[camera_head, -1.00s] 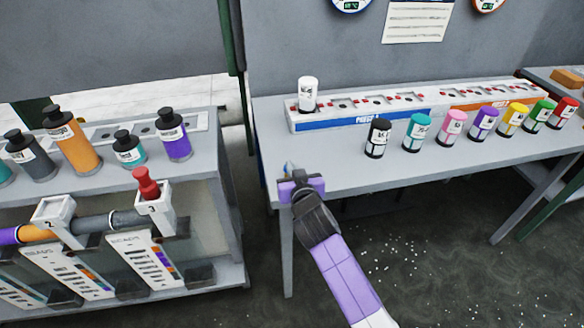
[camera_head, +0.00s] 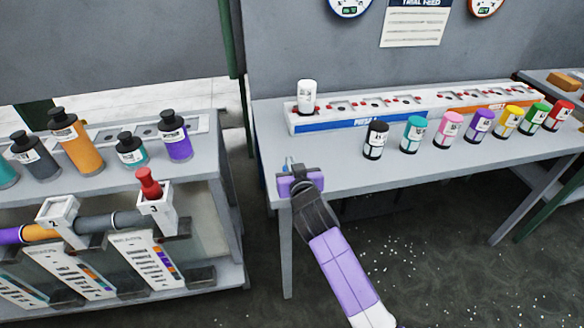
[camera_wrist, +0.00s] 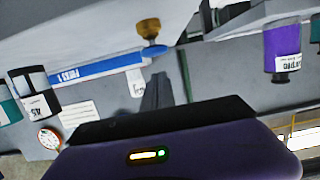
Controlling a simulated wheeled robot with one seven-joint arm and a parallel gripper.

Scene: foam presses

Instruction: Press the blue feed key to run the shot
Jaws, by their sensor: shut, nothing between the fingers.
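My gripper (camera_head: 289,167) is shut and empty at the front left corner of the right-hand table, with the purple arm reaching up from below. A small light blue patch shows at its tip; I cannot tell whether it is the feed key or part of the fingers.
Several coloured bottles, from a black one (camera_head: 376,140) to a red one (camera_head: 559,113), stand before the press. A left bench (camera_head: 205,200) carries more bottles and a pipe with a red-capped unit (camera_head: 150,185). A gap separates bench and table (camera_head: 345,180). A sheet (camera_head: 414,28) hangs on the wall.

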